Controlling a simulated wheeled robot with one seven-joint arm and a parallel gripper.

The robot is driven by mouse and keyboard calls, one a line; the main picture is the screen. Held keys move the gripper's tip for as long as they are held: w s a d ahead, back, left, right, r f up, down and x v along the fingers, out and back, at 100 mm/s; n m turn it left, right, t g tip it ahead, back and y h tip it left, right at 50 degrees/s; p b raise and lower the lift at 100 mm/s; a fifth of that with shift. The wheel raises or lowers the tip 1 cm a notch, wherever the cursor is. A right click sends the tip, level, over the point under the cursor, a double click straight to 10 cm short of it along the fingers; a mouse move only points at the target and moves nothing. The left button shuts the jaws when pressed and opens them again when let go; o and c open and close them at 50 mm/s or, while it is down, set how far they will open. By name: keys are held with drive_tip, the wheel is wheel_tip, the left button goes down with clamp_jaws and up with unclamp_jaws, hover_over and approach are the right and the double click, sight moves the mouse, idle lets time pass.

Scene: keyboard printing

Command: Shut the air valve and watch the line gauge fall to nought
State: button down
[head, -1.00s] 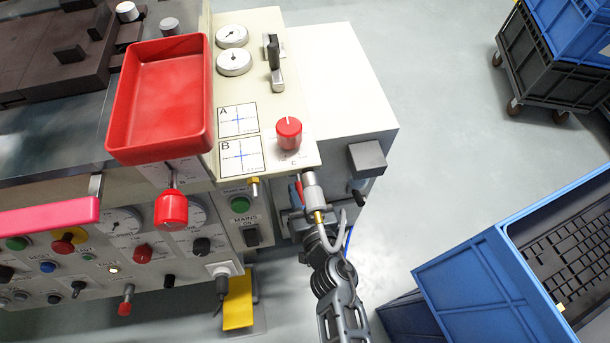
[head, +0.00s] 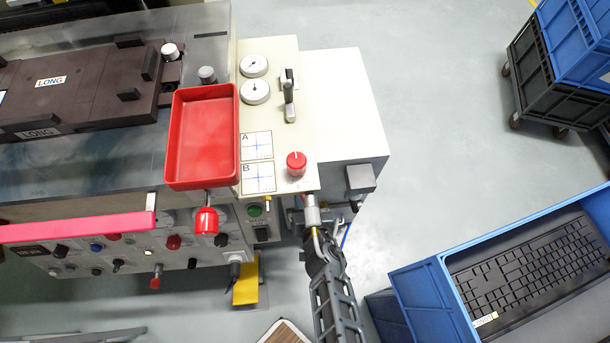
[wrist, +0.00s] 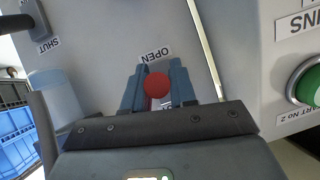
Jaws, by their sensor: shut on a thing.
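In the wrist view the blue-grey fingers of my gripper (wrist: 158,92) are shut on the round red end of the air valve handle (wrist: 157,84). The handle is beside the OPEN label (wrist: 155,55) on the pale panel. The SHUT label (wrist: 46,46) is at the upper left of that view. In the head view my gripper (head: 294,214) is at the cabinet's front, partly hidden by the cabinet edge and a grey fitting. Two round white gauges, an upper one (head: 253,66) and a lower one (head: 256,91), are on the cabinet top. Their readings are too small to tell.
A red tray (head: 203,138), red knob (head: 296,163) and upright lever (head: 289,100) are on the machine above my gripper. A grey box (head: 361,178) juts out at right. Blue crates, one with a keyboard (head: 540,265), stand at right. Floor between is clear.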

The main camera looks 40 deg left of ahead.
drive_tip(key=shift+d+p, duration=0.1)
drive_tip(key=shift+p, duration=0.3)
drive_tip(key=c, duration=1)
unclamp_jaws()
drive_tip(key=shift+r, duration=0.1)
drive_tip(key=shift+p+v, duration=2.55)
drive_tip(key=shift+v, duration=1.3)
drive_tip(key=shift+c, duration=0.2)
